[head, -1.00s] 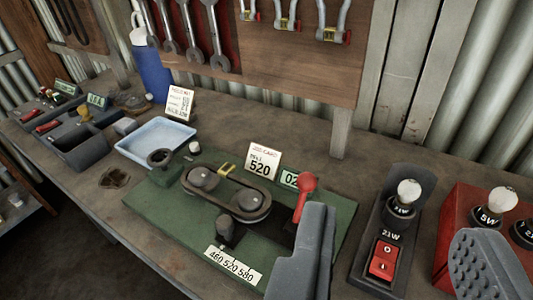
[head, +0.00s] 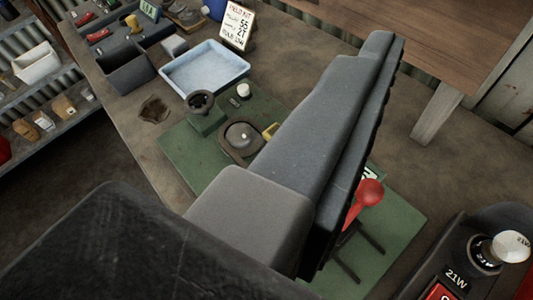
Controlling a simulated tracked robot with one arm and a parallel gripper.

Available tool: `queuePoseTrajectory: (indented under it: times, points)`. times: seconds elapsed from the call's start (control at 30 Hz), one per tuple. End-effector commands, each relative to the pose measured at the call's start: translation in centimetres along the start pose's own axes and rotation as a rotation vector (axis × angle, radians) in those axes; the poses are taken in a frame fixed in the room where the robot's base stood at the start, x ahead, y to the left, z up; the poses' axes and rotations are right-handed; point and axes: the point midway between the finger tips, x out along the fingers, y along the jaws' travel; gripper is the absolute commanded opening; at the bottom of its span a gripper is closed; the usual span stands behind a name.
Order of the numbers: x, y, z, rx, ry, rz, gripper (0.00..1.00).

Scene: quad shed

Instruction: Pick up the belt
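The dark belt (head: 228,150) shows only in part, curving around the near-left pulley (head: 240,136) on the green board (head: 190,160). The rest of its loop and the other pulley are hidden behind my gripper. My gripper (head: 372,65) is large in the middle of the head view, between the camera and the board. One grey finger with a ridged right edge shows clearly; I cannot make out a second finger. I see nothing held, and cannot tell whether it touches the belt. A red-knobbed lever (head: 369,192) stands just right of the finger.
A pale blue tray (head: 205,70) and dark bins (head: 140,72) lie at the back left. A black cup-like part (head: 201,103) and small white knob (head: 244,91) are on the board. A lamp-and-switch unit (head: 470,265) stands at the lower right. Shelves (head: 50,100) are beyond the bench's left edge.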

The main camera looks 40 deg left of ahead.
Motion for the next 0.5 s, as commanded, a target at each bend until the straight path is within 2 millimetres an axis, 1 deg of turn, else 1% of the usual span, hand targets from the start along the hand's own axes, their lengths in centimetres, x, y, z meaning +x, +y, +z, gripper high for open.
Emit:
queuePoseTrajectory:
  times: [0.03,0.07,0.1,0.17,0.33,0.4,0.5]
  points:
    - [0.4,-0.2,-0.3,-0.011,-0.016,-0.006,0.84]
    - [0.8,-0.4,-0.4,-0.021,-0.03,-0.012,0.92]
    - [1.5,-0.8,-0.5,-0.04,-0.056,-0.02,0.93]
    - [2.8,-1.6,-0.4,-0.077,-0.111,-0.038,0.93]
    - [7.0,-4.3,0.1,-0.232,-0.3,-0.122,0.93]
    - [8.5,-5.6,0.8,-0.302,-0.386,-0.166,0.93]
    - [10.4,-7.4,1.9,-0.402,-0.501,-0.234,0.93]
